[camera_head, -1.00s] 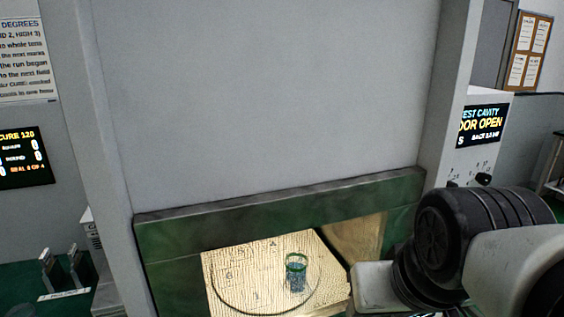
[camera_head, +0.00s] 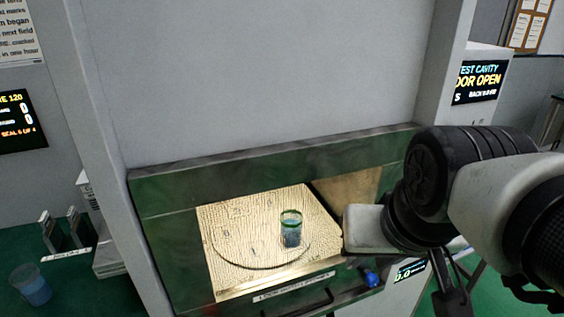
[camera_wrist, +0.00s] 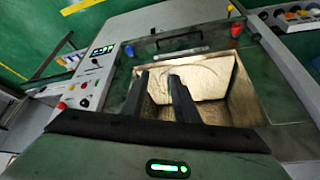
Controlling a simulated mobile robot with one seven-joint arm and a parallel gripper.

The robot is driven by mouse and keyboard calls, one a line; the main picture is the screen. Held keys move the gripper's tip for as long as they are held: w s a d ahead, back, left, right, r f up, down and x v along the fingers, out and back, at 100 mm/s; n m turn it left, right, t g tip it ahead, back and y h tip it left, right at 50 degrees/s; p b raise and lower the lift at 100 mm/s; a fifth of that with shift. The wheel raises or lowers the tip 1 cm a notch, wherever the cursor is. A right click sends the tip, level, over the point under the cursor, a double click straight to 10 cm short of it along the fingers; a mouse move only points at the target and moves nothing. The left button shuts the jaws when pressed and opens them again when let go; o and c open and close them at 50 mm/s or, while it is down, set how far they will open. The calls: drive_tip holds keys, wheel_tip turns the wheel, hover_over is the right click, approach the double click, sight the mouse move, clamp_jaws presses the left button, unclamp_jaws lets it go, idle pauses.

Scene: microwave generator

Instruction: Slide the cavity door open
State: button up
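The cavity (camera_head: 250,270) stands open in the head view, its lit interior showing through a green frame (camera_head: 160,195). The display (camera_head: 478,82) reads "DOOR OPEN". A dark bar handle (camera_head: 318,303) lies below the opening, beside a label strip; it also shows in the wrist view (camera_wrist: 180,38). I cannot tell which panel is the door. A cup with blue contents (camera_head: 291,232) stands on the round plate inside. My gripper (camera_wrist: 160,78) is open and empty in the wrist view, its dark fingers apart over the lit cavity (camera_wrist: 210,75). Its fingertips are hidden in the head view.
A control panel (camera_wrist: 85,85) with buttons and a screen flanks the opening in the wrist view. A blue knob (camera_head: 371,278) sits right of the handle. Another cup with blue contents (camera_head: 36,290) stands on the green bench at left. A grey wall (camera_head: 260,80) rises above.

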drive_tip(key=w+a+f+m+g+b, duration=0.1)
drive_tip(key=w+a+f+m+b, duration=0.15)
drive_tip(key=f+b, duration=0.3)
drive_tip(key=w+a+f+m+g+b, duration=0.1)
drive_tip(key=w+f+m+b, duration=0.25)
drive_tip(key=f, duration=0.25)
drive_tip(key=m+g+b, duration=0.2)
drive_tip(key=m+b, duration=0.5)
drive_tip(key=b, duration=0.1)
approach(293, 315)
drive_tip(key=shift+y, duration=0.4)
drive_tip(key=f+b, duration=0.1)
drive_tip(key=f, duration=0.1)
drive_tip(key=f+b, duration=0.2)
drive_tip(key=f, duration=0.1)
drive_tip(key=w+f+b, duration=0.1)
drive_tip(key=f, duration=0.1)
drive_tip(key=shift+d+f+b, duration=0.15)
drive_tip(key=shift+b, duration=0.2)
clamp_jaws()
